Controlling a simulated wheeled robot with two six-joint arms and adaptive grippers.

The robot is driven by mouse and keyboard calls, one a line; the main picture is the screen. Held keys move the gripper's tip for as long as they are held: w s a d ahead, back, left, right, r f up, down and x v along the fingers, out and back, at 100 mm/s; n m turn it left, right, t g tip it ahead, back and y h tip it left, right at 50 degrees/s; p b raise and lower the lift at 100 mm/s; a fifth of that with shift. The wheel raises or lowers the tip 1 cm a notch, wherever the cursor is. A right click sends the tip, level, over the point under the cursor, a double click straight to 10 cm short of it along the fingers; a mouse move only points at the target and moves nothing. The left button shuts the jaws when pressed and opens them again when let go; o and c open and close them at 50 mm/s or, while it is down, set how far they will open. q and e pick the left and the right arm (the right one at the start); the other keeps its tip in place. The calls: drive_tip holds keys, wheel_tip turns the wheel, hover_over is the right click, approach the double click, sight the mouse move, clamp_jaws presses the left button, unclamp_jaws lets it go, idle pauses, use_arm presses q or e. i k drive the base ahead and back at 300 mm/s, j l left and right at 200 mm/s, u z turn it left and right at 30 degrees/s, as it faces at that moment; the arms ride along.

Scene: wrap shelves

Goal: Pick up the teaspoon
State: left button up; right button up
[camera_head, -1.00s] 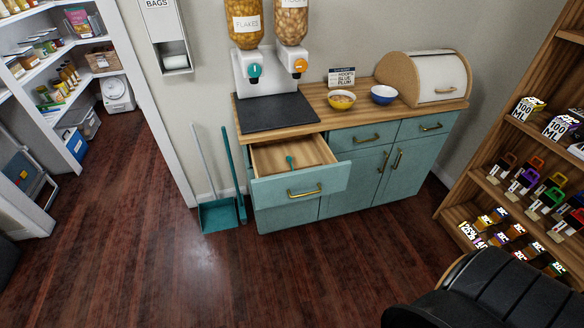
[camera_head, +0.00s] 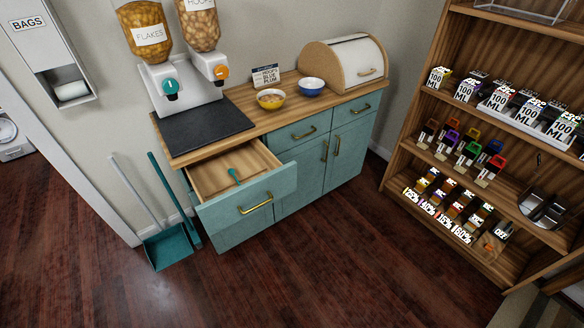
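A small teal teaspoon (camera_head: 233,175) lies in the open top-left drawer (camera_head: 207,179) of the teal cabinet (camera_head: 301,177). The drawer is pulled out and its brass handle (camera_head: 256,204) faces the room. Nothing covers the spoon. Neither of my grippers is in view.
The wooden counter holds a black mat (camera_head: 205,130), the cereal dispensers (camera_head: 181,90), a yellow bowl (camera_head: 271,100), a blue bowl (camera_head: 311,87) and a bread box (camera_head: 343,67). A dustpan (camera_head: 167,246) stands left of the cabinet. A stocked shelf (camera_head: 404,142) is at right. Floor in front is clear.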

sight(231, 172)
drive_tip(key=i+j+z, duration=0.15)
drive_tip(key=j+z, duration=0.25)
drive_tip(key=j, duration=0.65)
drive_tip(key=j+z, duration=0.4)
drive_tip(key=j, duration=0.65)
drive_tip(key=k+j+z, duration=0.1)
drive_tip(key=j+z, duration=0.3)
drive_tip(key=j, duration=0.65)
